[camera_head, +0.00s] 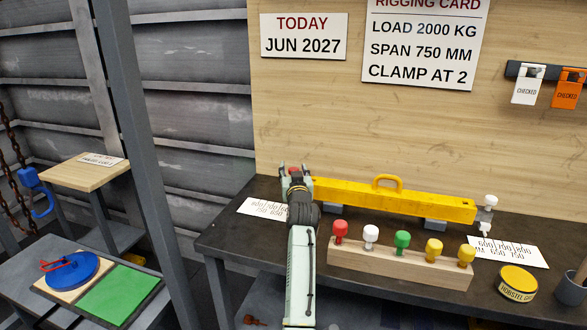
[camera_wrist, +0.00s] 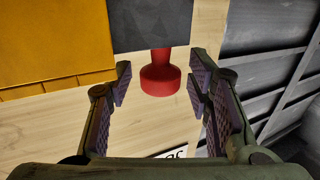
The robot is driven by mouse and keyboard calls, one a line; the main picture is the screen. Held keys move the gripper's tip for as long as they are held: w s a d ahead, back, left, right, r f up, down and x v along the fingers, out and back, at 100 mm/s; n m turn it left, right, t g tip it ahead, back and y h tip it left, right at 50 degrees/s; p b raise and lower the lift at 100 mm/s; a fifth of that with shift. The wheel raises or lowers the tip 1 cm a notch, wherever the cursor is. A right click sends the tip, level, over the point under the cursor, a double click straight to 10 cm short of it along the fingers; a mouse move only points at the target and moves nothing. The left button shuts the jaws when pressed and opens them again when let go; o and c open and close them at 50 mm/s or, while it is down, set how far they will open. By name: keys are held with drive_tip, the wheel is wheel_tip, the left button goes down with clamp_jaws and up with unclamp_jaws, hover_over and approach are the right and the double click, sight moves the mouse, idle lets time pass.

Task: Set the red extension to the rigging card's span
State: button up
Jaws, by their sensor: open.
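The yellow spreader beam (camera_head: 395,200) lies along the bench; it also shows at the upper left in the wrist view (camera_wrist: 50,45). In the wrist view a red knob (camera_wrist: 160,80) stands out from a dark grey block (camera_wrist: 152,25) beside the beam. My gripper (camera_head: 295,170) is at the beam's left end. Its open fingers (camera_wrist: 160,88) stand on either side of the red knob, with gaps on both sides. The rigging card (camera_head: 425,45) reads span 750 mm. A number scale card (camera_head: 262,208) lies by the left end, partly hidden by my arm.
A white knob (camera_head: 490,201) is at the beam's right end, near another scale card (camera_head: 508,250). A wooden block (camera_head: 400,260) with several coloured knobs stands in front of the beam. A yellow tin (camera_head: 518,283) and a grey cup (camera_head: 571,290) are at the right.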

drive_tip(key=shift+w, duration=0.15)
clamp_jaws()
idle(0.6)
